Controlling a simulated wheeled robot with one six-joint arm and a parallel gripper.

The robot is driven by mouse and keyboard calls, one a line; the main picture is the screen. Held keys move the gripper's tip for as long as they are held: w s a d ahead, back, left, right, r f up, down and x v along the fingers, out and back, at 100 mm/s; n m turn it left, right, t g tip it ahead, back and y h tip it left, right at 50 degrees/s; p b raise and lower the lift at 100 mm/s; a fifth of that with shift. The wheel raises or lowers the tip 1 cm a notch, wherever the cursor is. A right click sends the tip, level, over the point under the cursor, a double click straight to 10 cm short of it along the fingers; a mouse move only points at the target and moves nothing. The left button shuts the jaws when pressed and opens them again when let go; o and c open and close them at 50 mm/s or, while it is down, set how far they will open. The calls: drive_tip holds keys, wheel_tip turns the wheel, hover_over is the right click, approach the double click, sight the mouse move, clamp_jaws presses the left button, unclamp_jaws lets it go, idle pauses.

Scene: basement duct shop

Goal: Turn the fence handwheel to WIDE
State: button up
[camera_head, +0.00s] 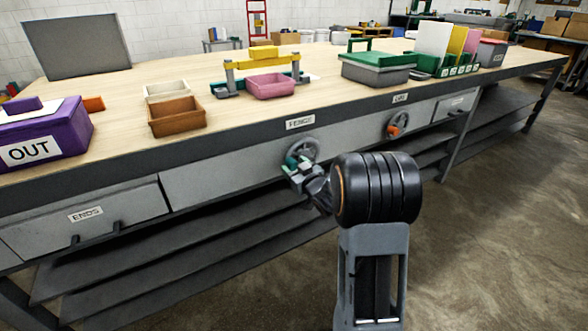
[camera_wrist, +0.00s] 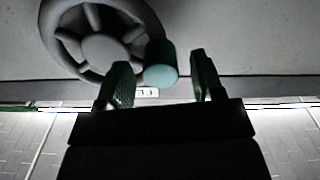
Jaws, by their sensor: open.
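The fence handwheel (camera_head: 304,149) is a grey spoked wheel on the bench's front panel, below the FENCE label (camera_head: 300,122). In the wrist view the handwheel (camera_wrist: 98,47) fills the upper left. Its green knob (camera_wrist: 160,63) sticks out at the rim's right side. My gripper (camera_wrist: 160,78) is open, with one fingertip on each side of the knob and gaps showing. In the head view my gripper (camera_head: 298,167) is at the wheel and hides its lower left part. No WIDE mark is readable.
A second handwheel with an orange knob (camera_head: 394,128) is to the right on the same panel. The ENDS drawer (camera_head: 85,214) is lower left. The bench top (camera_head: 215,135) carries a purple OUT box (camera_head: 45,130), bins (camera_head: 177,116) and a yellow-green fixture (camera_head: 262,62). Floor at right is clear.

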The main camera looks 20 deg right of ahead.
drive_tip(key=shift+w+a, duration=0.1)
drive_tip(key=shift+w, duration=0.45)
drive_tip(key=shift+c, duration=0.2)
clamp_jaws()
